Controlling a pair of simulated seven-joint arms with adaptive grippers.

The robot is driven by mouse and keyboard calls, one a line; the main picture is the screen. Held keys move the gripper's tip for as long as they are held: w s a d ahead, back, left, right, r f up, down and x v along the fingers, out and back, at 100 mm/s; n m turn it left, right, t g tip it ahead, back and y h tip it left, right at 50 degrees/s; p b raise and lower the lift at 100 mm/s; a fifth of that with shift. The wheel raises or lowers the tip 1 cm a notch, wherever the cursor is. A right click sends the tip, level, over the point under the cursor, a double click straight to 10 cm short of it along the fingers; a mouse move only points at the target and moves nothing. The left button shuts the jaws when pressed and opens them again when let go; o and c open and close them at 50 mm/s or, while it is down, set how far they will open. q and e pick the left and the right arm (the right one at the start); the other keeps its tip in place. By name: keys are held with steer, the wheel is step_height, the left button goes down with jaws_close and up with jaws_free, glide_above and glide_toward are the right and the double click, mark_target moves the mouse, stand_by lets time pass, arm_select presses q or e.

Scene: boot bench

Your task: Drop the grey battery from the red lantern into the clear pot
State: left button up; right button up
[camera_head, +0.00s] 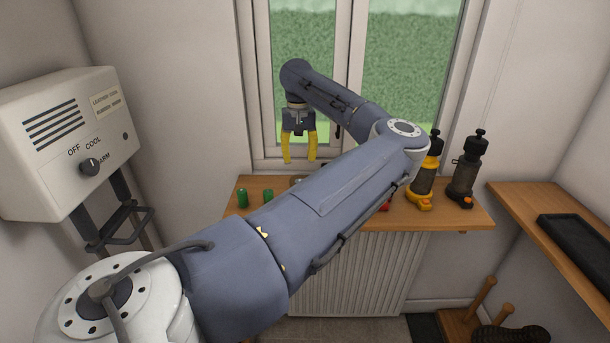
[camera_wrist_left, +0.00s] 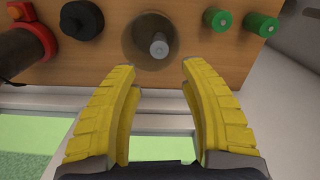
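The red lantern (camera_wrist_left: 34,38) is at the upper left of the left wrist view, its dark body partly cut off; in the head view my arm hides most of it, with a bit of red (camera_head: 385,207) showing. The clear pot (camera_wrist_left: 137,48) is a round see-through vessel on the wooden shelf. The grey battery (camera_wrist_left: 158,46) shows within the pot's outline. My left gripper (camera_head: 300,160) is raised above the shelf by the window, fingers apart and empty; its yellow fingers (camera_wrist_left: 158,72) also show in the left wrist view, apart from the pot. My right gripper is not in view.
Two green batteries (camera_head: 242,198) (camera_head: 268,197) stand at the left of the shelf (camera_head: 455,215). A dark round cap-like piece (camera_wrist_left: 82,19) lies between pot and red lantern. A yellow lantern (camera_head: 423,185) and a black lantern (camera_head: 465,178) stand at the right. The window is close behind.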

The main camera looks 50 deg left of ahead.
arm_select(q)
step_height(320, 180, up, 12)
stand_by(0.8)
stand_by(0.3)
